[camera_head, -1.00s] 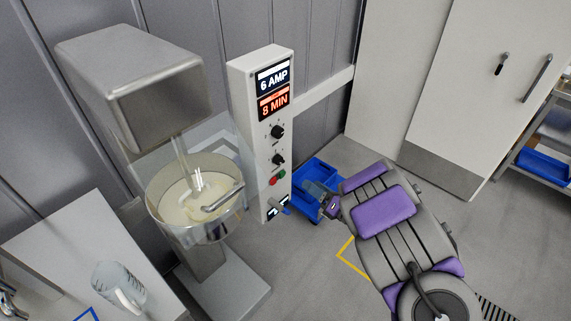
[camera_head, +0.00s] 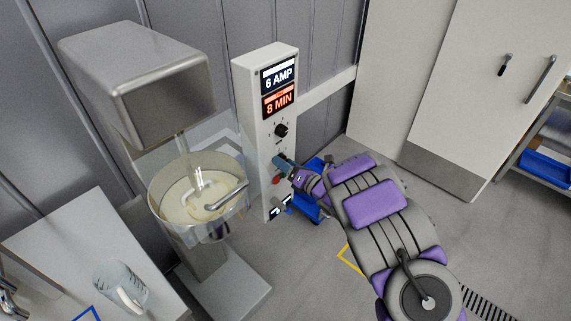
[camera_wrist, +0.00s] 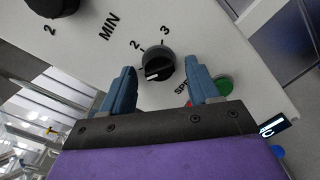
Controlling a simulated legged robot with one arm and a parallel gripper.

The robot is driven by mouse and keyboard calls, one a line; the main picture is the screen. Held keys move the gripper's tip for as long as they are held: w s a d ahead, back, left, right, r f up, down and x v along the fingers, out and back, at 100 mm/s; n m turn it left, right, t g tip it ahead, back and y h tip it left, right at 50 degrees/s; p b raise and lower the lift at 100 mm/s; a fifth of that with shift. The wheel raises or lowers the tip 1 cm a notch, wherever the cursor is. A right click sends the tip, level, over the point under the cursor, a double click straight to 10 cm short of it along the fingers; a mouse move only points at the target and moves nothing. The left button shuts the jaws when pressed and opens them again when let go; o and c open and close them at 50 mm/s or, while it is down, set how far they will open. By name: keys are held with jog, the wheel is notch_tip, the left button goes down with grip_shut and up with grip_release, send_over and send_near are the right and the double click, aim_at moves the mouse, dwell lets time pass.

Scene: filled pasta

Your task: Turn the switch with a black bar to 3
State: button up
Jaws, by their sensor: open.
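A white control column (camera_head: 258,150) carries two black switches. The upper black switch (camera_head: 281,130) is in plain view in the head view. The upper switch (camera_wrist: 52,5) is partly cut off.
A green button (camera_wrist: 224,84) is close beside one finger in the wrist view. The mixer bowl (camera_head: 165,207) stands left of the column. A blue bin (camera_head: 318,165) lies behind my arm.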

jog(key=shift+w+d, duration=0.1)
jog(key=shift+w, duration=0.05)
jog(key=shift+c, duration=0.5)
jog(key=c, duration=0.9)
